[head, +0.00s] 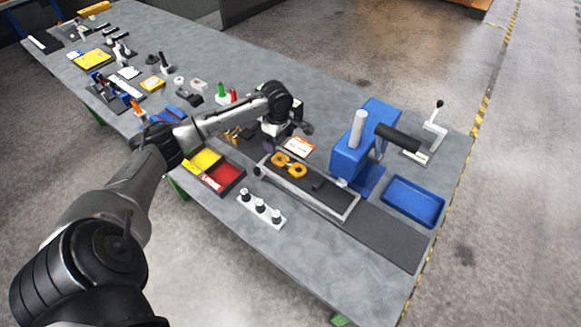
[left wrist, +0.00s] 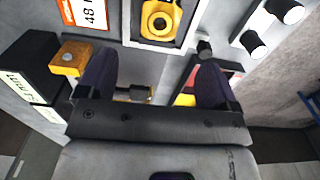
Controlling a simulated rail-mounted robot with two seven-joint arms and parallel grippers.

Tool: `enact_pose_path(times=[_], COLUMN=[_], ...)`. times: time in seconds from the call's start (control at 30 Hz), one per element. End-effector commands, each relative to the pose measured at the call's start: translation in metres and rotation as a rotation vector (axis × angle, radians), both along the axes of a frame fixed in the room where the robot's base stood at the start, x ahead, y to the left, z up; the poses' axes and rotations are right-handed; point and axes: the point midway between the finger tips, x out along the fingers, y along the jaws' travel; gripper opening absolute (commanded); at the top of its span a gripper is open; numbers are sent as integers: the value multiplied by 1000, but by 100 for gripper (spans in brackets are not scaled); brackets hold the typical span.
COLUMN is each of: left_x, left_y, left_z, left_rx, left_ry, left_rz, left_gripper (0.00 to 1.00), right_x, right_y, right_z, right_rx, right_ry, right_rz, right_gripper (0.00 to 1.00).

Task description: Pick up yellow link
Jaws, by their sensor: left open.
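The yellow link (head: 289,166), a two-ringed piece, lies in a pale-framed tray (head: 349,209) in the head view. In the left wrist view one ring of the link (left wrist: 160,19) shows at the top edge, and the rest is cut off. My left gripper (head: 273,138) is just behind and left of the link, beside the tray. Its dark purple fingers (left wrist: 154,72) are spread apart, and the link lies beyond their tips in the picture, not between them. Other yellow pieces (left wrist: 133,92) show behind the gripper, partly hidden. My right gripper is not in view.
An orange-and-white label card (head: 299,147) lies beside the tray. A blue press (head: 362,145) and a blue bin (head: 413,201) stand to the right. A white strip with black-topped pegs (head: 261,208) is in front. A yellow-and-red bin (head: 228,180) lies left. The near table corner is clear.

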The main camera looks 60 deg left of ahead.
Motion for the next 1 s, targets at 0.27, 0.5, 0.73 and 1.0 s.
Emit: enact_pose_path(times=[0.27,0.5,0.73,1.0], left_x=[0,0,0,0], left_y=[0,-1,-1,-1], left_z=[-37,-48,-78,-95], left_rx=[0,0,1,2], left_ry=[0,1,1,0], left_rz=[0,-2,-1,-2], left_gripper=[85,85,85,85], right_x=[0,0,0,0], right_y=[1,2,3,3], right_z=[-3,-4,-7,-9], right_rx=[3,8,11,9], right_ry=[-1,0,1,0], right_rz=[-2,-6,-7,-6], right_gripper=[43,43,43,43])
